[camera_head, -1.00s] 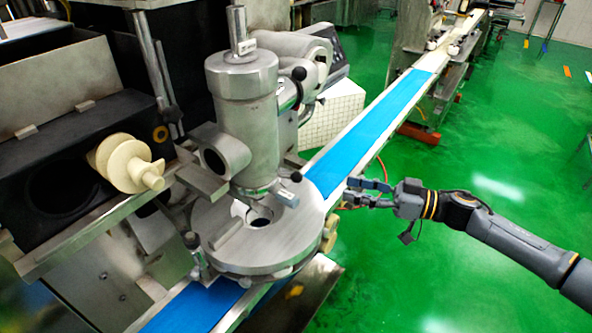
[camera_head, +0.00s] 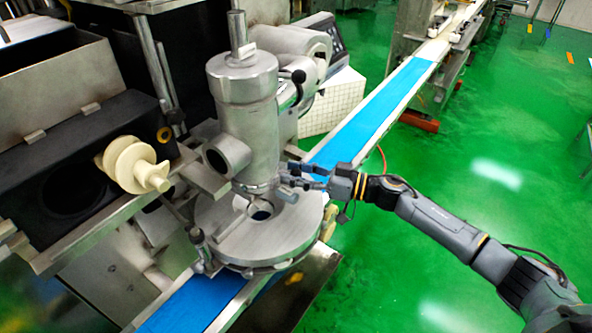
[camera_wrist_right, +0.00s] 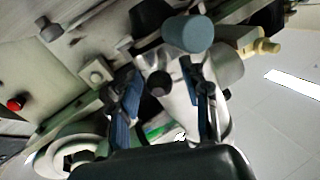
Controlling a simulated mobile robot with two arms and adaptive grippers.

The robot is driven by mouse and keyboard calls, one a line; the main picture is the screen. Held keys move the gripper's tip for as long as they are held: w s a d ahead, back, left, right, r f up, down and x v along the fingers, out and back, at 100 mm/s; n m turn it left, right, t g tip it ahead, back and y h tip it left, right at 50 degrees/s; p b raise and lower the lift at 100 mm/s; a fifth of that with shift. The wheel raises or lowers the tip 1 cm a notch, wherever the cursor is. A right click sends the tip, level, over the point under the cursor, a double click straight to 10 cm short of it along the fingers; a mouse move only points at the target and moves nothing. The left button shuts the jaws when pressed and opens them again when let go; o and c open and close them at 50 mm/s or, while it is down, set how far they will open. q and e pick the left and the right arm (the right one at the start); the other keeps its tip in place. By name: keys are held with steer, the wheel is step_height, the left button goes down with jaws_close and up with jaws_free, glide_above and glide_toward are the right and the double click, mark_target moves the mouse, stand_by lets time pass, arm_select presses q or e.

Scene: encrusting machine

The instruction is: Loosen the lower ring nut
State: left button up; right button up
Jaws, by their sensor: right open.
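The lower ring nut (camera_head: 257,187) is a metal collar around the foot of the upright steel cylinder (camera_head: 248,135), above the round disc (camera_head: 285,235). A short handle with a grey end (camera_head: 288,195) sticks out from it to the right. My right gripper (camera_head: 290,175) is open beside the nut, coming from the right, with its fingertips close to the handle side. I cannot tell whether they touch it. In the right wrist view my gripper (camera_wrist_right: 165,98) has its two fingers apart, with a dark knob (camera_wrist_right: 159,82) showing between them. My left gripper is out of view.
A blue conveyor belt (camera_head: 375,115) runs below the disc and away to the upper right. A cream screw part (camera_head: 130,162) lies at the left by the dark hopper housing. The green floor (camera_head: 480,150) to the right is open.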

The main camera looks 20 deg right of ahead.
jaws_close()
